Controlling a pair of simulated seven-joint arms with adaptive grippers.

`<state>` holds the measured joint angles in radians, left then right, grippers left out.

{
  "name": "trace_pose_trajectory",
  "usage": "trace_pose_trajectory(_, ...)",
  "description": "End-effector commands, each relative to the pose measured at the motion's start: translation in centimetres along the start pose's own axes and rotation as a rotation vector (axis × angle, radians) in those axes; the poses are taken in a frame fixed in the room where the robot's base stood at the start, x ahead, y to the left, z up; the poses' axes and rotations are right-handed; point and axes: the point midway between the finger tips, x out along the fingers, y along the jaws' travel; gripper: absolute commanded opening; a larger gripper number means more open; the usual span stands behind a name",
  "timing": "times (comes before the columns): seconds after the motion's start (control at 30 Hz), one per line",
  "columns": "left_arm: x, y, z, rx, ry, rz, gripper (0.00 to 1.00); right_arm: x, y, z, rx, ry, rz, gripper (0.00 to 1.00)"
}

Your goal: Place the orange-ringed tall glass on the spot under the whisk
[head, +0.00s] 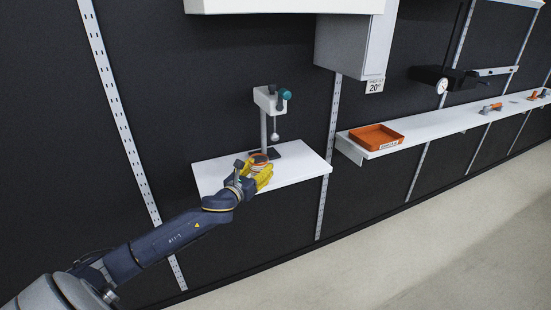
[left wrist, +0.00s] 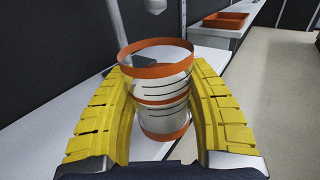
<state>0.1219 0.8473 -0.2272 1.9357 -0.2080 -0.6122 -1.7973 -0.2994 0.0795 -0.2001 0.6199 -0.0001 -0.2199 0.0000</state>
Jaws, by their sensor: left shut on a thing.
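The tall glass (left wrist: 162,92) is clear with orange rings at its rim, middle and base, and thin dark lines. My left gripper (head: 263,171) has yellow fingers shut around it; in the left wrist view the fingers (left wrist: 165,95) press on both sides. The glass looks upright at the front of a small white shelf (head: 305,172); I cannot tell if it touches the shelf. The whisk (head: 275,135) hangs from a stand (head: 264,125) behind it. A dark base (head: 291,150) lies below the whisk, partly hidden by the glass and gripper. My right gripper is not in view.
An orange tray (head: 376,137) sits on a longer white shelf (head: 440,122) to the right. A grey cabinet (head: 345,45) hangs above, right of the stand. The right part of the small shelf is bare. A dark wall stands behind.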

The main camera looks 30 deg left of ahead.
Motion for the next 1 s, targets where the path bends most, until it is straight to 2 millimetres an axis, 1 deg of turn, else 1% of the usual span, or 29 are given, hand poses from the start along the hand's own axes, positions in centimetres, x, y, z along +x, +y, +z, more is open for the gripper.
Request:
trace_pose_trajectory(0.03, 1.1, 0.0, 0.2, -0.003, -0.003, 0.001, 0.10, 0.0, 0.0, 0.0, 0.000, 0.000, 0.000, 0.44)
trace_pose_trajectory(0.1, 2.4, 0.0, 0.2, -0.002, -0.003, 0.002, 0.10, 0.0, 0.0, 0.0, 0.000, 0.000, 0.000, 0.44)
trace_pose_trajectory(0.3, 5.7, 0.0, 0.2, -0.003, -0.003, 0.001, 0.10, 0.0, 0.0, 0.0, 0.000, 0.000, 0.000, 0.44)
trace_pose_trajectory(0.4, 6.9, -0.1, 0.1, -0.001, -0.002, 0.001, 0.10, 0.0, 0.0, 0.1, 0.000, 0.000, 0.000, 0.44)
trace_pose_trajectory(0.5, 7.6, -0.1, 0.1, -0.002, -0.002, 0.000, 0.10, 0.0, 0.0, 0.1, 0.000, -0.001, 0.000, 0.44)
trace_pose_trajectory(0.67, 8.1, 0.0, 0.0, 0.000, 0.000, 0.001, 0.10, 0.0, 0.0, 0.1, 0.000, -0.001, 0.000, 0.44)
trace_pose_trajectory(0.73, 8.7, 0.0, 0.1, -0.001, -0.002, 0.001, 0.10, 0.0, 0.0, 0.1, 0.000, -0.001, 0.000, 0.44)
trace_pose_trajectory(0.97, 11.6, -0.1, 0.2, -0.002, -0.002, 0.000, 0.10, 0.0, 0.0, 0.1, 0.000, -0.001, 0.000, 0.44)
trace_pose_trajectory(1.0, 11.5, -0.1, -0.7, -0.004, 0.003, 0.000, 0.10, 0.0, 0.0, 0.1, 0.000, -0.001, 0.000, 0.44)
